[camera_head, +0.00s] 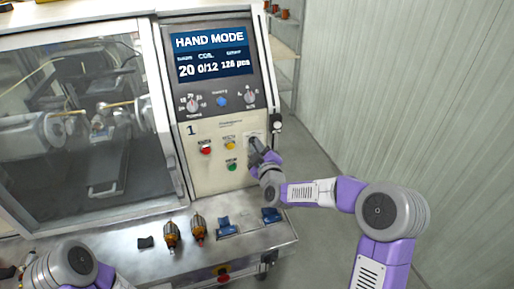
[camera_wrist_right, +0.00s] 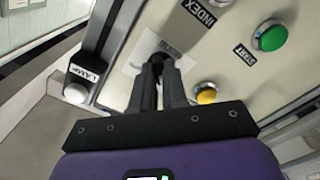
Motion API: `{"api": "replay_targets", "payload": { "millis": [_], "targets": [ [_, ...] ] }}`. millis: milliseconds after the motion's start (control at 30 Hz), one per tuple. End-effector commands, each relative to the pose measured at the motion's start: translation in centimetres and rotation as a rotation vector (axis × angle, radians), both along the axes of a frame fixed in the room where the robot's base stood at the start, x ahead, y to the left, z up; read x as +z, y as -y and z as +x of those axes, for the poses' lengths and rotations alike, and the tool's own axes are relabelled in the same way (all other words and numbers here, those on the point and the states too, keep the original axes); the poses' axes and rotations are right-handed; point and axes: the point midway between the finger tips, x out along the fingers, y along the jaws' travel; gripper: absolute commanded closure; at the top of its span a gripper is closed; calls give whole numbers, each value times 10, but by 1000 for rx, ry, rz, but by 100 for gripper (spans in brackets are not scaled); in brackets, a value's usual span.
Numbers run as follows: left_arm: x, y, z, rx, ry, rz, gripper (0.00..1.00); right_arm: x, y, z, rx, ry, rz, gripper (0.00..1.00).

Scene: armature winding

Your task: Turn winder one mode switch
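The winder one control panel (camera_head: 225,120) carries the number 1 and a screen (camera_head: 212,55) reading "HAND MODE". My right gripper (camera_head: 258,148) is at the panel's right side, over a pale plate. In the right wrist view, the two dark fingers (camera_wrist_right: 160,75) are close together, with their tips on a small black knob (camera_wrist_right: 162,60), which looks like the mode switch. The fingers hide most of it, so its pointing direction cannot be read. My left arm shows at the lower left of the head view; its fingers cannot be made out clearly.
Red (camera_head: 205,147), yellow (camera_head: 230,145) and green (camera_head: 231,165) buttons sit left of my right gripper. Two dials are above them. Wound armatures (camera_head: 198,228) and blue fixtures (camera_head: 226,226) stand on the ledge below.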

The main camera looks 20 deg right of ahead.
Motion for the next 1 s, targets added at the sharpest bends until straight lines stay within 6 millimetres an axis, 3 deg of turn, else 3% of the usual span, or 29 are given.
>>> {"api": "replay_targets", "payload": {
  "millis": [67, 467, 1000],
  "targets": [
    [0, 0, 0, 0, 0, 0, 57, 0, 0, 0, 0, 0, 0, 100],
    [-7, 0, 0, 0, 0, 0, 57, -1, 0, 0, -1, 1, 32, 100],
    [-70, 0, 0, 0, 0, 0, 57, -4, 0, -1, 0, -11, 432, 100]
  ]
}}
